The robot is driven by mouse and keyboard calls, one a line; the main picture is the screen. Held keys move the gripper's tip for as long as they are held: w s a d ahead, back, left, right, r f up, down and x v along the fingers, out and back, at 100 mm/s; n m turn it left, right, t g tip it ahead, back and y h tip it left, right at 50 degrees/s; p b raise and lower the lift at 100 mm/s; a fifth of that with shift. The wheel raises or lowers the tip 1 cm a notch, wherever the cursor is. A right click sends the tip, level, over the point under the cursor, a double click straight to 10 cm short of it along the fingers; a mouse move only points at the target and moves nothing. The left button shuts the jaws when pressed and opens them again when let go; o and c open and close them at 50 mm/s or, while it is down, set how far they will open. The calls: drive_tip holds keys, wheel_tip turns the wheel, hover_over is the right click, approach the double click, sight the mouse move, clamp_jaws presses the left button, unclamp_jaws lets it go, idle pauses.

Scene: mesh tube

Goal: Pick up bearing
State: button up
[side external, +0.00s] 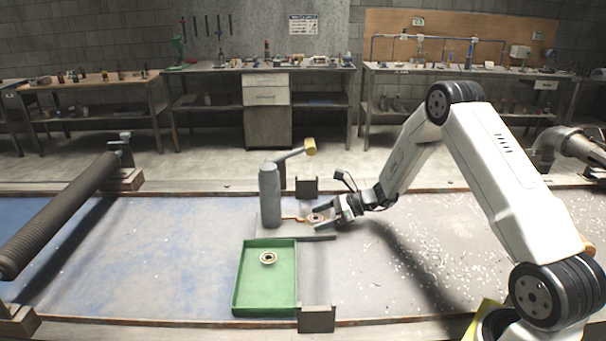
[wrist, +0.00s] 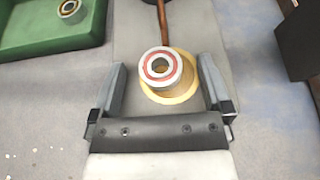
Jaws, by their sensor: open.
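A bearing (wrist: 159,68) with a silver outer ring and a red inner ring stands on a round yellow seat in the wrist view. In the side external view the bearing (side external: 315,217) is small and partly hidden by my gripper (side external: 325,216). My gripper (wrist: 160,82) is open, with one finger on each side of the bearing and a visible gap on both sides. I cannot tell the exact height of the fingers relative to the bearing. A second bearing (side external: 268,258) lies in the green tray (side external: 235,290); it also shows in the wrist view (wrist: 70,10).
A grey post (side external: 269,195) with a yellow-tipped lever stands on the grey base plate (side external: 275,236) left of my gripper. Dark blocks (side external: 307,187) and (side external: 316,319) stand behind and in front. A long roller (side external: 60,215) lies at left. Blue table surface between is clear.

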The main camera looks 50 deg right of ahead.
idle(0.4)
clamp_jaws()
idle(0.4)
drive_tip(key=shift+r, duration=0.8)
drive_tip(key=s+a+r, duration=0.2)
drive_tip(key=s+r, duration=0.9)
drive_tip(key=s, duration=0.2)
drive_tip(key=shift+s+a+r, duration=0.2)
drive_tip(key=shift+s+a, duration=0.15)
drive_tip(key=shift+a, duration=0.05)
drive_tip(key=shift+w, duration=0.15)
